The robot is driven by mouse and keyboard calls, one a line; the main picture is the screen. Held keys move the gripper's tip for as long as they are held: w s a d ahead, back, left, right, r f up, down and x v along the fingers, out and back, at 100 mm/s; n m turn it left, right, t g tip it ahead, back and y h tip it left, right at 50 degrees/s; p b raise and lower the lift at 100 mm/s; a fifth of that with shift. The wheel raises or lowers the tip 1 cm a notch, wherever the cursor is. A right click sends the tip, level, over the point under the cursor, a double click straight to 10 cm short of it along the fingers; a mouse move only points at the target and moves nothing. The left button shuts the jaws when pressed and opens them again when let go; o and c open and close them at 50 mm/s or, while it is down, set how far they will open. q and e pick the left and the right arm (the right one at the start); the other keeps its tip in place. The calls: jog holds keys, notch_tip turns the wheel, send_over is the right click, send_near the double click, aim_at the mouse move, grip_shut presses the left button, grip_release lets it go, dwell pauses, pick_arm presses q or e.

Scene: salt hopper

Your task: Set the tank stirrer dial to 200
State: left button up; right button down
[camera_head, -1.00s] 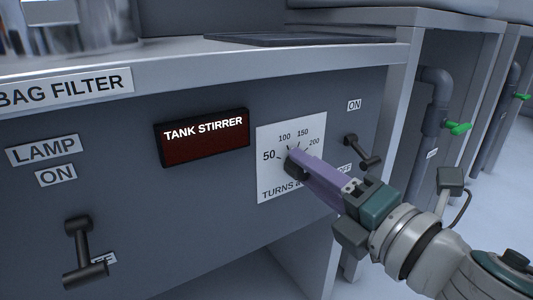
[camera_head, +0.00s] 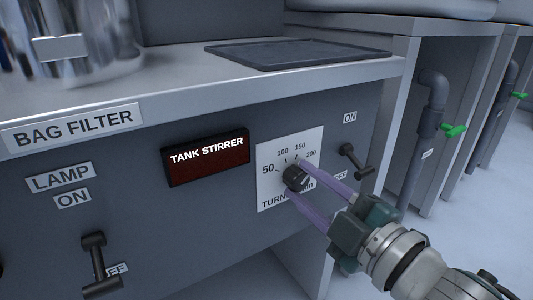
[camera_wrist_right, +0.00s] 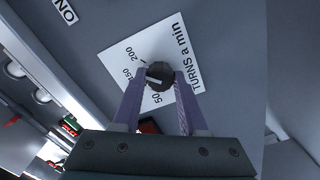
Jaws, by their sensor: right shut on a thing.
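The tank stirrer dial is a black knob (camera_head: 295,178) on a white scale plate (camera_head: 262,190) marked 50, 100, 150 and 200. My right gripper (camera_head: 297,177) has its two purple fingers on opposite sides of the knob and is shut on it. In the right wrist view the knob (camera_wrist_right: 160,74) sits between the fingertips, with a pale mark on its face. I cannot tell surely which number it points to. A dark red display labelled TANK STIRRER (camera_head: 207,160) is left of the scale and shows no figure. My left gripper is not in view.
A black switch lever (camera_head: 352,158) between ON and OFF labels stands close right of the dial. A lamp switch (camera_head: 97,262) is at lower left. The worktop above holds a dark tray (camera_head: 295,53) and a shiny metal vessel (camera_head: 75,45). Pipes with green handles (camera_head: 453,131) are farther right.

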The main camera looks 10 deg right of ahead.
jog(key=shift+m+p, duration=0.35)
jog(key=shift+m, duration=0.95)
jog(key=shift+c, duration=2.2)
grip_release()
jog(key=p+v, duration=0.3)
jog(key=v, duration=0.7)
jog(key=shift+p, duration=0.35)
jog(key=shift+r, duration=0.1)
